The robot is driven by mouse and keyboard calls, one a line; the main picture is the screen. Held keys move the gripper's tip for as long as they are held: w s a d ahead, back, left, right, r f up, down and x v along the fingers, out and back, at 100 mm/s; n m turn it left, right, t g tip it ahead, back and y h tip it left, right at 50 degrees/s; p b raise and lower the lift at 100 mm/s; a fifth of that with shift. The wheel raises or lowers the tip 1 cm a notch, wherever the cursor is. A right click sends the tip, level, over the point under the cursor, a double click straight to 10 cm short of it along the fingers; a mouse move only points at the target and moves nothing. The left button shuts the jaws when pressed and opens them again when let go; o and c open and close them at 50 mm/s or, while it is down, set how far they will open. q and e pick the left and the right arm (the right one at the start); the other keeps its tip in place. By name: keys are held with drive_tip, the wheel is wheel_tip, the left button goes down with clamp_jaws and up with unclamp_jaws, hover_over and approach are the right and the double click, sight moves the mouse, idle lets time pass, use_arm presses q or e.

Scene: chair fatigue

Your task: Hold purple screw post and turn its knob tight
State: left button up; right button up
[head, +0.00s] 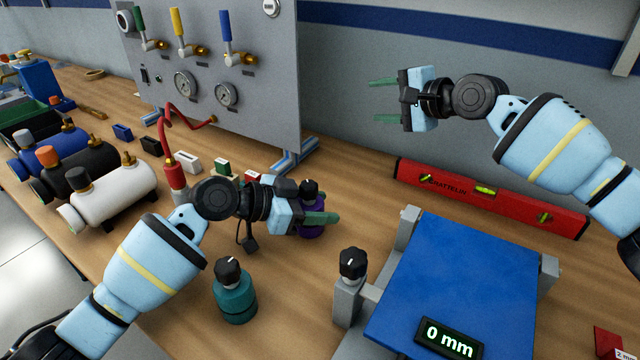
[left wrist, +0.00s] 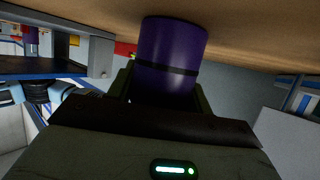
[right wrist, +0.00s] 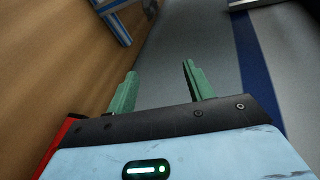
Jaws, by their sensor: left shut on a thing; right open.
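The purple screw post (head: 313,232) stands on the wooden table in the middle of the head view, with a black knob (head: 310,188) on top. My left gripper (head: 322,218) is shut on the post's body, its green fingers either side. The left wrist view shows the purple body (left wrist: 172,55) between the fingers; the knob is hidden there. My right gripper (head: 384,101) is open and empty, raised at the upper right, away from the post. Its two fingers stand apart in the right wrist view (right wrist: 158,88).
A teal screw post (head: 235,297) with a black knob stands nearer the front. A grey post (head: 348,295) adjoins the blue plate (head: 455,275) with a 0 mm display. A red level (head: 490,195) lies behind. A gauge panel (head: 215,70) and several cylinders (head: 115,190) stand at left.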

drive_tip(key=s+a+f+m+g+y, duration=0.1)
drive_tip(key=s+f+m+g+y, duration=0.1)
drive_tip(key=s+f+m+g, duration=0.3)
drive_tip(key=m+g+y, duration=0.2)
drive_tip(key=g, duration=0.3)
approach(320, 201)
wheel_tip(320, 201, up, 4)
drive_tip(key=w+d, duration=0.1)
drive_tip(key=d, duration=0.1)
drive_tip(key=shift+s+g, duration=0.2)
drive_tip(key=shift+g, duration=0.3)
drive_tip(key=shift+a, duration=0.15)
drive_tip(key=x, duration=1.1)
drive_tip(key=shift+a, duration=0.4)
